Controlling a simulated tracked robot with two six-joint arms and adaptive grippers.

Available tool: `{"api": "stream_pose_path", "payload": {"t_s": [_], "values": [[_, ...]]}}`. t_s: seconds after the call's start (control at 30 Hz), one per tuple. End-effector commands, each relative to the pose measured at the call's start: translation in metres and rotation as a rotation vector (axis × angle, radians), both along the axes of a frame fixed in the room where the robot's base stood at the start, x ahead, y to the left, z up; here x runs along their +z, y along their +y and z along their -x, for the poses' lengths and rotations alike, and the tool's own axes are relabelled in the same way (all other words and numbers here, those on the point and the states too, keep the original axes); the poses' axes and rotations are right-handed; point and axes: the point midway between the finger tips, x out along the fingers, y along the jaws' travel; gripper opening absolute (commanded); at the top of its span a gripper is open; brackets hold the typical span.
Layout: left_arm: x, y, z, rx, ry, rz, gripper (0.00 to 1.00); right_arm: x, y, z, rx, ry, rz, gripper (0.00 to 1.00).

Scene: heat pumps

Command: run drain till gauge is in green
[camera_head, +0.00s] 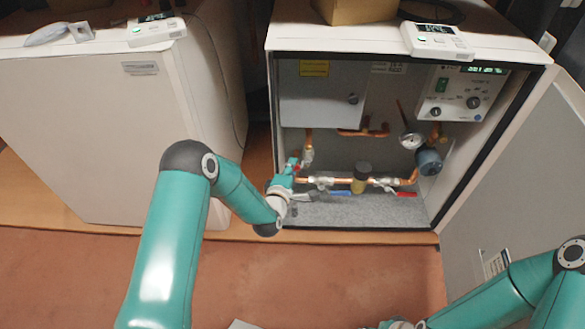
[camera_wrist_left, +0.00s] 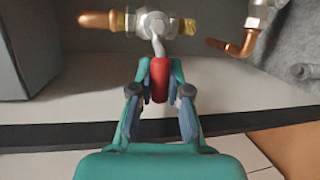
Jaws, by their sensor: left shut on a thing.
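The open heat pump cabinet (camera_head: 277,100) holds copper pipes, valves and a round white dial gauge (camera_head: 411,140). The gauge's needle and any green zone are too small to read. My left gripper (camera_head: 288,178) is at the cabinet's lower left. In the left wrist view my left gripper (camera_wrist_left: 160,90) is shut on a red valve handle (camera_wrist_left: 160,72), which hangs from a metal valve (camera_wrist_left: 155,22) on a copper pipe (camera_wrist_left: 98,20). My right gripper (camera_head: 398,324) shows only partly at the bottom edge; its fingers are not clear.
Blue (camera_head: 341,193) and red (camera_head: 406,194) handles sit on the lower pipe by a brass fitting (camera_head: 361,178). A control panel (camera_head: 462,92) is at upper right. The open door (camera_head: 525,170) bounds the right side. Another white unit (camera_head: 110,130) stands left.

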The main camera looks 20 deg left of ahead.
Motion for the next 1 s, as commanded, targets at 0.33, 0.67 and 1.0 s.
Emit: {"api": "stream_pose_path", "payload": {"t_s": [0.33, 0.67, 1.0], "values": [[0.0002, -0.0035, 0.0015, -0.009, 0.028, -0.07, 0.0, 0.0019, 0.0, 0.0, 0.0, 0.0, 0.0, 0.42], [-0.0001, -0.0039, 0.0016, -0.01, 0.028, -0.069, 0.2, 0.0018, 0.0, 0.0, 0.0, 0.0, 0.0, 0.42], [0.0017, -0.0017, 0.0007, -0.004, 0.023, -0.069, 0.42, 0.0019, 0.0, 0.0, 0.0, 0.0, 0.0, 0.42]]}}
